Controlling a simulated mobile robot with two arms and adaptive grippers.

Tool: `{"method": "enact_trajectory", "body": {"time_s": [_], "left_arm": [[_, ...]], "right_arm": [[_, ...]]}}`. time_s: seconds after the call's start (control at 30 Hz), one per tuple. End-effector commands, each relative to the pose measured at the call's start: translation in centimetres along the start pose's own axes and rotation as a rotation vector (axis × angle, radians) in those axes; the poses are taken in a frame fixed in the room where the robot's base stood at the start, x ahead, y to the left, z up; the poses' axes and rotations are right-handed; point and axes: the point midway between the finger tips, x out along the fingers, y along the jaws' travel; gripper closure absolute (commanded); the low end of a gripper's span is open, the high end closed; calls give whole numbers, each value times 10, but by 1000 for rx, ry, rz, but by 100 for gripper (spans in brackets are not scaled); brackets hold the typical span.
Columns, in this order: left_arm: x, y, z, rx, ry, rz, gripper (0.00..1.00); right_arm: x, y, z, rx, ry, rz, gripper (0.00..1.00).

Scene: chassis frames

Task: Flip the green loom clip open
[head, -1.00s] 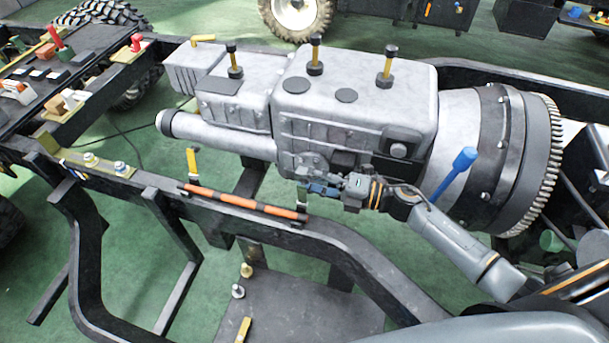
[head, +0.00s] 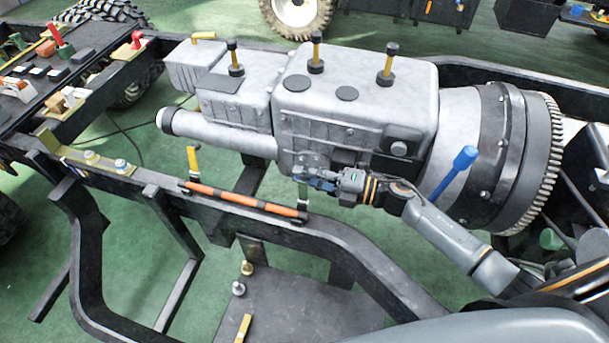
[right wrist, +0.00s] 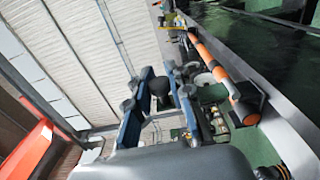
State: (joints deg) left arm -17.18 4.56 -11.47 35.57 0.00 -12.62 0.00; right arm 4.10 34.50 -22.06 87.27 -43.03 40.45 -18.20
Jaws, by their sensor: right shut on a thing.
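The green loom clip (head: 303,193) stands at the right end of an orange-and-black loom (head: 243,202) on the dark chassis rail. It is small, and my fingers partly cover its top. My right gripper (head: 304,175) is at the clip's upper end, shut on it, in front of the grey gearbox. In the right wrist view the blue fingers of my right gripper (right wrist: 160,80) show with a dark part between them; the clip is hard to make out there. A similar yellow clip (head: 193,160) stands upright at the loom's left end. My left gripper is out of view.
The grey gearbox (head: 350,95) rises close behind my right gripper. A blue-handled lever (head: 455,172) stands near my right forearm. The dark rail (head: 345,245) runs in front. A board with several small parts (head: 25,85) is at the left.

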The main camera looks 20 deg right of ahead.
Motion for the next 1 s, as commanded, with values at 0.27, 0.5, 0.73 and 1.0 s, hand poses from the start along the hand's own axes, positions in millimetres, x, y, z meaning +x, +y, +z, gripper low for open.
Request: {"method": "enact_trajectory", "body": {"time_s": [0.27, 0.5, 0.73, 1.0], "left_arm": [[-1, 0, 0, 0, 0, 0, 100], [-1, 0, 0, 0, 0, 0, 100], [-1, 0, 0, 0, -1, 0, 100], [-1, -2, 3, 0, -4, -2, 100]], "right_arm": [[-2, -11, 19, 286, 1, -5, 100], [-2, -12, 20, 307, -1, -5, 100], [-2, -12, 20, 305, -1, -5, 57], [-1, -10, 20, 303, 0, -3, 57]]}}
